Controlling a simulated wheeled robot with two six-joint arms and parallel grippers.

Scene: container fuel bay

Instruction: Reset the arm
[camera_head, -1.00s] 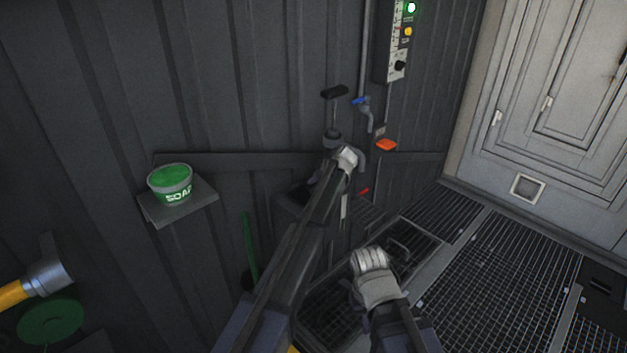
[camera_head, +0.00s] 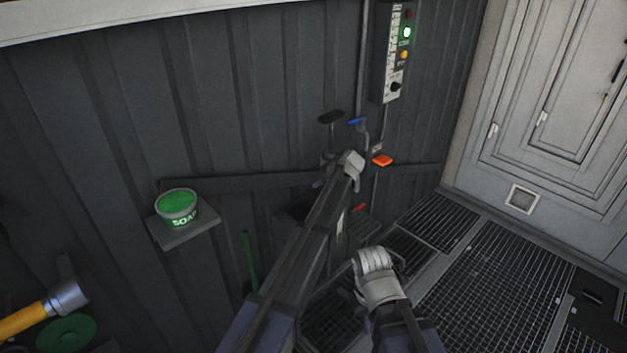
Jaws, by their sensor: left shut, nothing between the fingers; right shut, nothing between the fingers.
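My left arm reaches up from the bottom middle. Its gripper (camera_head: 352,168) is shut and empty, in front of the dark wall beside the pump handle (camera_head: 330,117) and the blue-handled tap (camera_head: 357,122). I cannot tell whether it touches anything there. My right gripper (camera_head: 374,262) is shut and empty, lower and to the right, above the floor grating. My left arm hides part of the wall and of the fittings behind it.
A green soap tub (camera_head: 177,207) stands on a small wall shelf (camera_head: 186,234). A hammer (camera_head: 50,303) shows at lower left. A control panel (camera_head: 397,50) with a lit green lamp and an orange item (camera_head: 382,160) are on the wall.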

